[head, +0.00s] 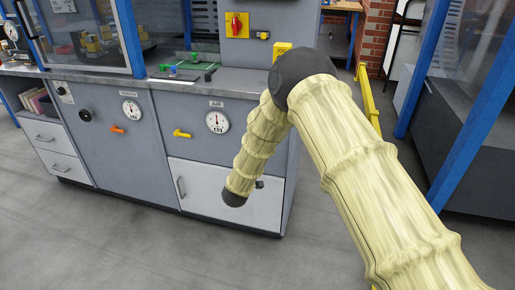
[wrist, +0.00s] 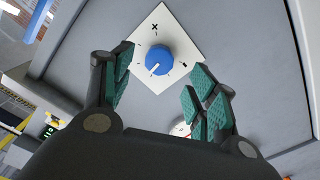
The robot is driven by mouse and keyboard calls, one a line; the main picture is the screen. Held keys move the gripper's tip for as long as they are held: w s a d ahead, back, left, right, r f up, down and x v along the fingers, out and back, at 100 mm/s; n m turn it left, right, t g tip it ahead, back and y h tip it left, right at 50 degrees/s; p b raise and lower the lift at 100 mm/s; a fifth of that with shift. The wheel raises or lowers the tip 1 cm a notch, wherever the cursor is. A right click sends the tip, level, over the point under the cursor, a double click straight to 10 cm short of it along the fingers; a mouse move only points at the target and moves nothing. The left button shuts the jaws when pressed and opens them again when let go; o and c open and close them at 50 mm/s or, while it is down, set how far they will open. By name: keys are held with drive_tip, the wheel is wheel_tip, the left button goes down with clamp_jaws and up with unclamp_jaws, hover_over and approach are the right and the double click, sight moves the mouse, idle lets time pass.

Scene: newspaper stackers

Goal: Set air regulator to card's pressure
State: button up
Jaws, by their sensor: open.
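The blue regulator knob (wrist: 159,61) sits on a white square plate (wrist: 155,24) with plus and minus marks, in the wrist view. Its white pointer line is toward the lower left of the picture. My gripper (wrist: 164,70) is open, with its teal-padded fingers on either side of the knob; I cannot tell how deep they reach or whether they touch it. In the head view, the gauge labelled AIR (head: 217,122) is on the grey cabinet front; its exact reading is too small to tell. The knob and fingers are hidden there. I cannot make out a pressure card.
Left of the AIR gauge are a yellow lever (head: 182,134), another gauge (head: 131,109) and an orange lever (head: 117,129). A yellow panel with a red switch (head: 237,25) is above. The grey floor (head: 90,235) in front is clear.

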drive_tip(key=v, duration=0.6)
drive_tip(key=shift+s, duration=0.4)
drive_tip(key=s+d+f+g+y, duration=0.2)
drive_tip(key=s+d+f+g, duration=0.2)
drive_tip(key=s+d+f, duration=0.55)
drive_tip(key=s+d+f+g+y, duration=0.2)
drive_tip(key=s+d+f+g, duration=0.35)
drive_tip(key=s+f, duration=0.7)
drive_tip(key=s+d+f+m+g, duration=0.1)
drive_tip(key=s+d+f, duration=0.2)
drive_tip(key=s, duration=0.3)
drive_tip(key=s+d+f+m+g, duration=0.1)
drive_tip(key=s+d+f+g, duration=0.15)
drive_tip(key=s, duration=0.35)
drive_tip(key=s+d+m+g, duration=0.1)
drive_tip(key=s+d+g, duration=0.15)
drive_tip(key=s, duration=0.75)
drive_tip(key=s+d+m+g, duration=0.1)
drive_tip(key=s+d+g, duration=0.15)
drive_tip(key=s, duration=0.65)
wheel_tip(320, 180, up, 16)
drive_tip(key=p, duration=1.6)
drive_tip(key=shift+s+d+t+y+p, duration=0.25)
drive_tip(key=shift+s+t+y+p, duration=0.05)
drive_tip(key=shift+s+p, duration=0.15)
drive_tip(key=shift+r, duration=0.15)
